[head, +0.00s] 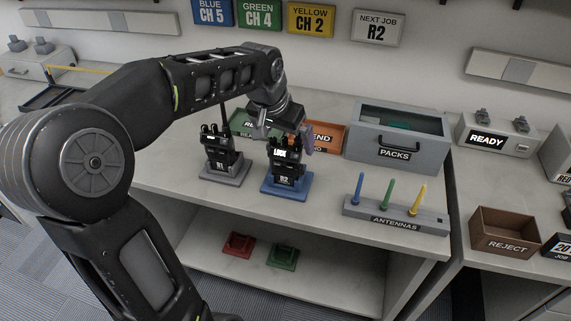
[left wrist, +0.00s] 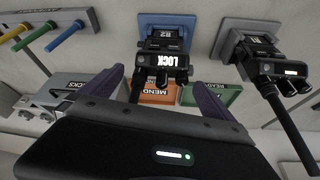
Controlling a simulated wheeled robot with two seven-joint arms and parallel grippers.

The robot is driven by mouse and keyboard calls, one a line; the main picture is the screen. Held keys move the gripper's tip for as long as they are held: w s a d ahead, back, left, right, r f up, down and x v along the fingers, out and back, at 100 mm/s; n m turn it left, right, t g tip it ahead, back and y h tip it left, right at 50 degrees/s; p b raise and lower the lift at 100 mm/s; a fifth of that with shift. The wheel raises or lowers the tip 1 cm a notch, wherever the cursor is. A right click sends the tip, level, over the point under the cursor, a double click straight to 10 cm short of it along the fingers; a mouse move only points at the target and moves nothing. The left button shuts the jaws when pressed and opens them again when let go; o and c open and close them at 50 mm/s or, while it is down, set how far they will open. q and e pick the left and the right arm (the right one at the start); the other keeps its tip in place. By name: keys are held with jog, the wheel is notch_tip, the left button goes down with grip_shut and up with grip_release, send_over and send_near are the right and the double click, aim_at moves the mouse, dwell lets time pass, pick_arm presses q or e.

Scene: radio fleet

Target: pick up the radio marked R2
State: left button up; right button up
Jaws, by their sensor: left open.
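The radio marked R2 (head: 284,172) stands upright on a blue base (head: 274,189) on the counter. It is black, with a white LOCK label near its top. In the left wrist view the R2 radio (left wrist: 163,60) and its LOCK label show beyond my fingertips. My left gripper (head: 283,134) is just above and behind the top of R2. Its two purple fingers (left wrist: 162,92) are spread apart and empty, with R2 lined up between them. The gripper does not appear to be closed on the radio. My right gripper is not in view.
The R1 radio (head: 218,152) stands on a grey base to the left. Green and orange MEND (head: 329,136) trays lie behind. A PACKS box (head: 398,153) and an antenna rack (head: 396,219) are to the right. A sign (head: 377,26) reads NEXT JOB R2.

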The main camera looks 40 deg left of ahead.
pick_arm(q)
jog(key=shift+c, duration=0.6)
jog(key=c, duration=2)
jog(key=shift+w+r, duration=0.1)
jog(key=shift+r, duration=0.05)
jog(key=shift+c, duration=0.2)
notch_tip(320, 180, up, 18)
jog(key=p, duration=0.1)
jog(key=shift+p, duration=0.35)
